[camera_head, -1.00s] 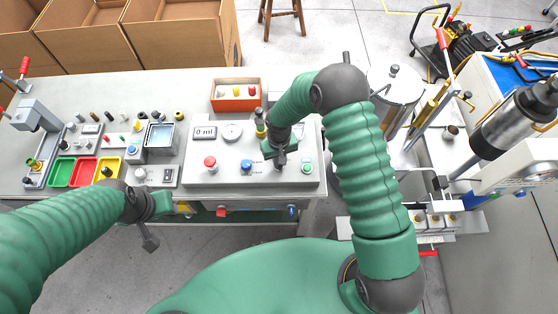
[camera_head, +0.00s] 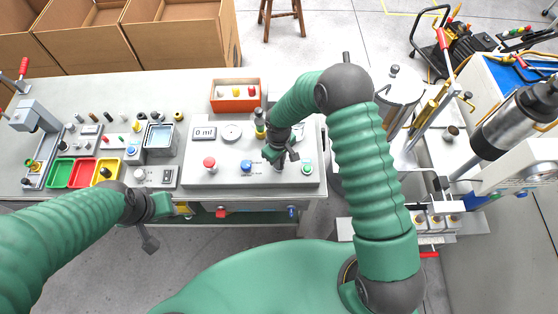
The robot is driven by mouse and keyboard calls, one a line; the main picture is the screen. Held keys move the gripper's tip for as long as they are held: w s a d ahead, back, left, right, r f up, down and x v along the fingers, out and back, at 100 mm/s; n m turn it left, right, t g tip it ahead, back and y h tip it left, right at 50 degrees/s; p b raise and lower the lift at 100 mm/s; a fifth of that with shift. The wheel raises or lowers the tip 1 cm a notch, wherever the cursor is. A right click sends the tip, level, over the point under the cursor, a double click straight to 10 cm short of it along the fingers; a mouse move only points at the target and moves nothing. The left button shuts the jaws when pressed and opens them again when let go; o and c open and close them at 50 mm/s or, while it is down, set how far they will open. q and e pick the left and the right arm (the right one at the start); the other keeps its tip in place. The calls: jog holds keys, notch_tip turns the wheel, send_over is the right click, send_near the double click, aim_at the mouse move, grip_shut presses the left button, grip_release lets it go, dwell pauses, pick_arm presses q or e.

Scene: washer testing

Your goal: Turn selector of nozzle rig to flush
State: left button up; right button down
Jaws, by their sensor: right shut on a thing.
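The nozzle rig (camera_head: 205,178) is a light grey panel on the bench, with a display reading "0 ml" (camera_head: 204,133), a round gauge (camera_head: 231,132), a red button (camera_head: 209,162), a blue button (camera_head: 246,166) and a green button (camera_head: 308,168). My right gripper (camera_head: 281,163) is over the panel between the blue and green buttons, shut on the selector, which it mostly hides. The selector's pointing direction cannot be read. My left gripper (camera_head: 149,240) hangs in front of the bench's front edge, away from the rig; its finger gap is not clear.
An orange-red bin (camera_head: 236,107) stands behind the rig. Left of it are green, red and yellow trays (camera_head: 83,173) and a small device with a screen (camera_head: 159,136). A metal cylinder (camera_head: 395,90) stands to the right. Cardboard boxes (camera_head: 180,40) are behind the bench.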

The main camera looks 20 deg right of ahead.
jog(key=shift+w+r, duration=0.15)
jog(key=shift+w, duration=0.05)
jog(key=c, duration=1.7)
grip_release()
jog(key=shift+o, duration=1.2)
notch_tip(320, 180, up, 16)
jog(key=b, duration=0.2)
jog(key=shift+r, duration=0.25)
jog(key=shift+s, duration=0.1)
jog(key=s+d+m+t+b, duration=0.1)
jog(key=s+d+m, duration=0.1)
jog(key=s, duration=0.5)
jog(key=s+d+m+t, duration=0.1)
jog(key=s+d+m, duration=0.2)
jog(key=s, duration=0.5)
jog(key=shift+f+m+t+b, duration=0.2)
jog(key=shift+m+t+b, duration=0.1)
jog(key=shift+m+b, duration=0.15)
